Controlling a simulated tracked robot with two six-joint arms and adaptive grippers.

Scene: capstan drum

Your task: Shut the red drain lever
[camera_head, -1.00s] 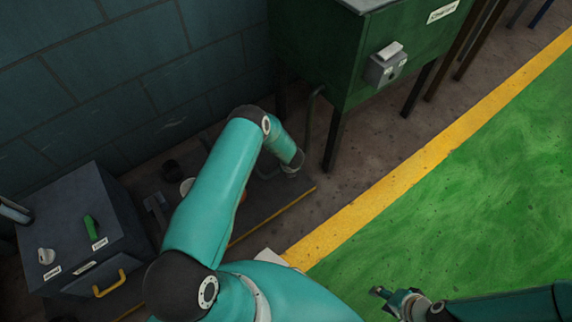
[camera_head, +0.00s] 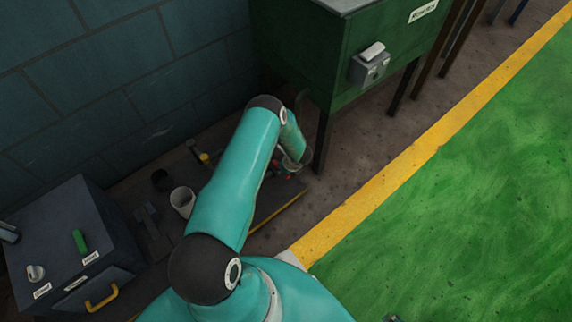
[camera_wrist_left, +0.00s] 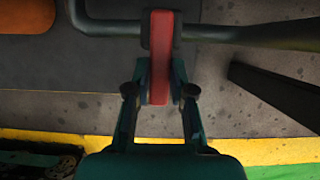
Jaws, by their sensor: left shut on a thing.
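The red drain lever (camera_wrist_left: 161,60) stands in the middle of the left wrist view. It lies crosswise to a dark pipe (camera_wrist_left: 235,32) that runs across the top. The fingers of my left gripper (camera_wrist_left: 160,92) are on either side of the lever's near end and shut on it. In the head view my left arm hides most of this spot; small red parts (camera_head: 290,177) show by the left wrist, below the green tank (camera_head: 350,50). Of my right gripper, only a small dark tip (camera_head: 391,318) shows at the bottom edge; its jaws cannot be read.
A grey box (camera_head: 62,225) with a green handle and yellow grip stands at the left. A dark tank leg (camera_head: 321,143) is close right of my wrist. The green floor is clear.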

